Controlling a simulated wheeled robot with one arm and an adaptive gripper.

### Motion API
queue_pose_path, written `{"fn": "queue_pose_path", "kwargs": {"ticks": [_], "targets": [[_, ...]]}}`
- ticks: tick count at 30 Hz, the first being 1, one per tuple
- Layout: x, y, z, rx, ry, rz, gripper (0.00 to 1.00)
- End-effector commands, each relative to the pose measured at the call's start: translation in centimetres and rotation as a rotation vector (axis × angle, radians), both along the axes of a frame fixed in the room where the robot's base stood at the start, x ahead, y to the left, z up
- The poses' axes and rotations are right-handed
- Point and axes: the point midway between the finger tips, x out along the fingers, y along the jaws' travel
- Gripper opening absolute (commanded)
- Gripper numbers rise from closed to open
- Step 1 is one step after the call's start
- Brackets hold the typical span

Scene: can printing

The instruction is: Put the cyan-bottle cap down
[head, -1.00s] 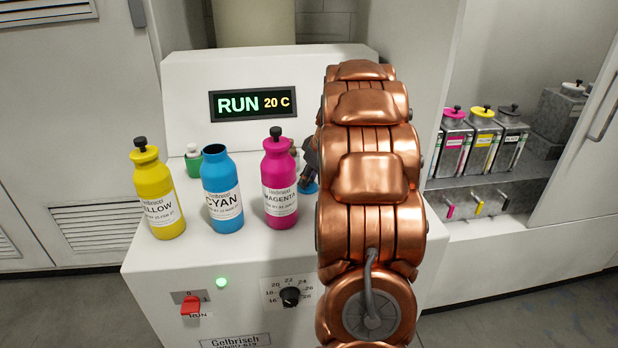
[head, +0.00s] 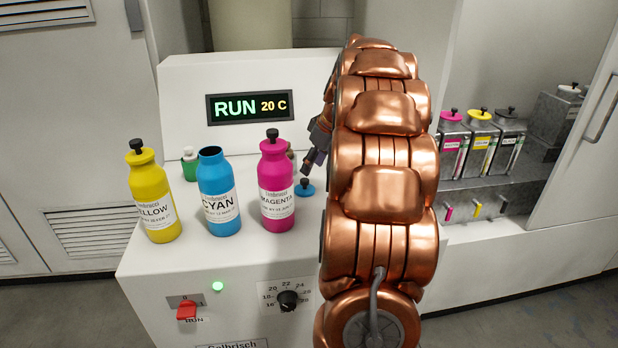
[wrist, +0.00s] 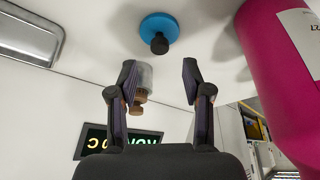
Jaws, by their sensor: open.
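The cyan-bottle cap (head: 305,188), a blue disc with a dark knob, lies on the white machine top just right of the magenta bottle (head: 276,190). It also shows in the wrist view (wrist: 159,29), beyond the fingertips and apart from them. My gripper (head: 314,165) is open and empty, a little above and behind the cap; its two fingers show apart in the wrist view (wrist: 158,72). The cyan bottle (head: 221,200) stands upright with its mouth uncapped, left of the magenta bottle. My copper arm hides the right part of the machine top.
The capped yellow bottle (head: 152,195) stands at the left. A small green container with a white top (head: 190,163) stands behind, and a small jar (wrist: 143,80) is partly hidden behind the magenta bottle. The display panel (head: 249,106) rises at the back.

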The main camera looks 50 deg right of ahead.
Motion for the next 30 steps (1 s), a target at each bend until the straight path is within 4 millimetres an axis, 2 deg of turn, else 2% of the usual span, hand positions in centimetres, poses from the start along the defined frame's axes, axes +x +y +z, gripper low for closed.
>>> {"fn": "queue_pose_path", "kwargs": {"ticks": [6,12,30], "targets": [[-1.2,-0.2,3.0,-0.001,-0.001,0.001,0.49],[-1.8,-0.3,4.4,-0.001,0.000,0.001,0.49],[-1.9,-0.3,4.7,0.000,0.000,0.000,0.49]]}}
